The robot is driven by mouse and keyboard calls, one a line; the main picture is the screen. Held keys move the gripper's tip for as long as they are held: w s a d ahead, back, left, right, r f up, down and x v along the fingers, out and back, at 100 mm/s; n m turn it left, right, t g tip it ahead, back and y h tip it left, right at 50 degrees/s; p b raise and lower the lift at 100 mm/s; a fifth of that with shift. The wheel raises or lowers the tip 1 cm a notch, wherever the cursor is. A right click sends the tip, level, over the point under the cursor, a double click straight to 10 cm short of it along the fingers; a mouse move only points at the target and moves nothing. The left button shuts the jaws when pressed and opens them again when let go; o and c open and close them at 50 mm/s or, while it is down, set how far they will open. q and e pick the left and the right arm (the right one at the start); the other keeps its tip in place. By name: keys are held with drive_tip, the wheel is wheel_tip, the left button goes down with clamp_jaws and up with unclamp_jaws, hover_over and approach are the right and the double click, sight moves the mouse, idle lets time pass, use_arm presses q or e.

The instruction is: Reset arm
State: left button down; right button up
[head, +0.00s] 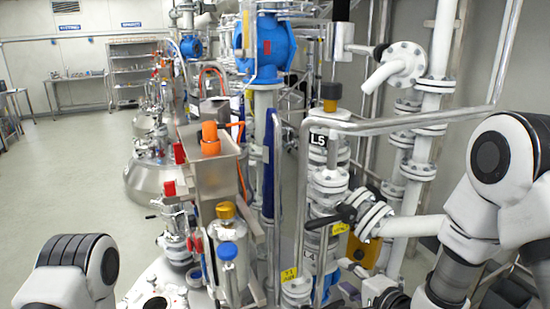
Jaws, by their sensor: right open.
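My right arm comes in from the right edge and bends down. My right gripper (388,297) is low in the head view, right of the pipe stack marked L4, partly cut off by the bottom edge. It is open, and I see nothing held in it. My left arm shows only as a white and black joint at the bottom left. My left gripper is out of the picture.
A white flanged pipe stack (329,165) marked L5 stands near my right arm, with a black valve handle (335,217). A metal rail (400,122) crosses in front. A steel hopper with an orange knob (210,139) stands mid-picture. Open floor (60,180) lies left.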

drive_tip(key=s+d+f+n+g+h+b, duration=0.1)
drive_tip(key=s+f+g, duration=0.1)
drive_tip(key=s+f, duration=0.5)
drive_tip(key=s+d+f+g+h+b, duration=0.1)
drive_tip(key=s+f+g, duration=0.25)
drive_tip(key=f, duration=0.85)
drive_tip(key=s+f+n+g+h+b, duration=0.1)
drive_tip(key=s+f+g, duration=0.1)
drive_tip(key=s+f, duration=0.55)
use_arm(q)
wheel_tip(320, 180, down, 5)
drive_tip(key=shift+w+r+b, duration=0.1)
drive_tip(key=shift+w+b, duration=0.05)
drive_tip(key=shift+b, duration=0.3)
use_arm(e)
drive_tip(key=s+d+f+n+g+h, duration=0.1)
drive_tip(key=s+d+f+n+g, duration=0.1)
drive_tip(key=s+n, duration=0.4)
drive_tip(key=s+d+f+n+g+h, duration=0.1)
drive_tip(key=s+f+n+g, duration=0.2)
drive_tip(key=s+n, duration=0.3)
drive_tip(key=shift+s+d+f+g, duration=0.35)
drive_tip(key=shift+s+d+f, duration=0.05)
drive_tip(key=shift+f, duration=0.35)
